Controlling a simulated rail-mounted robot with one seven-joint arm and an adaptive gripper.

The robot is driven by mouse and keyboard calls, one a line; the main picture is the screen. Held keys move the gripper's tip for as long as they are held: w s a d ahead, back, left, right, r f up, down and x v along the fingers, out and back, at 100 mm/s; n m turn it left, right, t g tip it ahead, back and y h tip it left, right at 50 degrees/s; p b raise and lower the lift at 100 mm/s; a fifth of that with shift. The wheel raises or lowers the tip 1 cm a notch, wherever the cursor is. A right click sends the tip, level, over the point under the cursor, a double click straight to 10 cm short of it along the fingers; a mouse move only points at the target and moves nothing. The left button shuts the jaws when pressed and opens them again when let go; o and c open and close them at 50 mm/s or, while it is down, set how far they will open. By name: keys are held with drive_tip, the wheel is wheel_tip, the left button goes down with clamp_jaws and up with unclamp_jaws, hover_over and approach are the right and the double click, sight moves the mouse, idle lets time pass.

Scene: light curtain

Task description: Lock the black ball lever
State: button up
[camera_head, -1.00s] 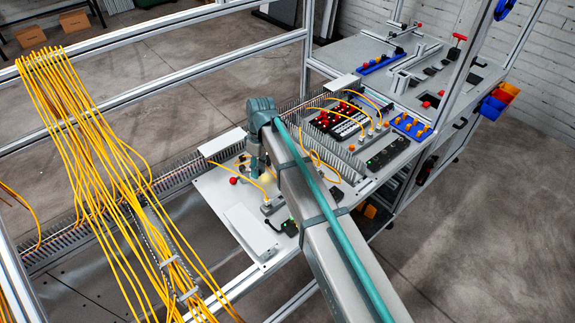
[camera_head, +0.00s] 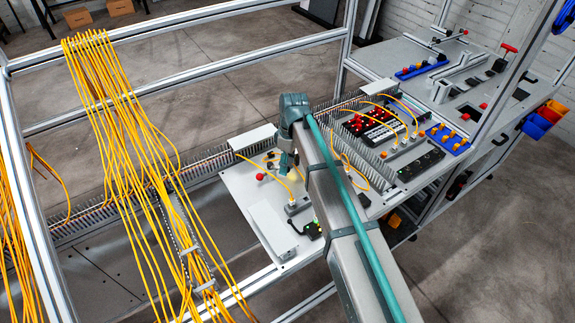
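The black ball lever (camera_head: 294,228) sits near the front edge of the grey board (camera_head: 242,192), beside a small black block (camera_head: 313,231) with a green spot. Its ball points to the left. Whether it is locked is too small to tell. My gripper (camera_head: 287,164) hangs from the teal wrist over the back part of the board, behind and apart from the black ball lever. Its fingertips are too small and partly covered to show whether they are open.
A red ball (camera_head: 260,177) stands left of my gripper. A light grey box (camera_head: 272,229) lies left of the black lever. A yellow cable (camera_head: 262,169) arches across the board. Red and black modules (camera_head: 366,127) stand right of my arm. Hanging yellow cables (camera_head: 130,150) fill the left.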

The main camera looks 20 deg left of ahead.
drive_tip(key=shift+o, duration=0.6)
drive_tip(key=shift+r, duration=0.1)
wheel_tip(320, 180, up, 12)
drive_tip(key=w, duration=0.2)
drive_tip(key=shift+w+d+f, duration=0.15)
drive_tip(key=shift+f, duration=0.05)
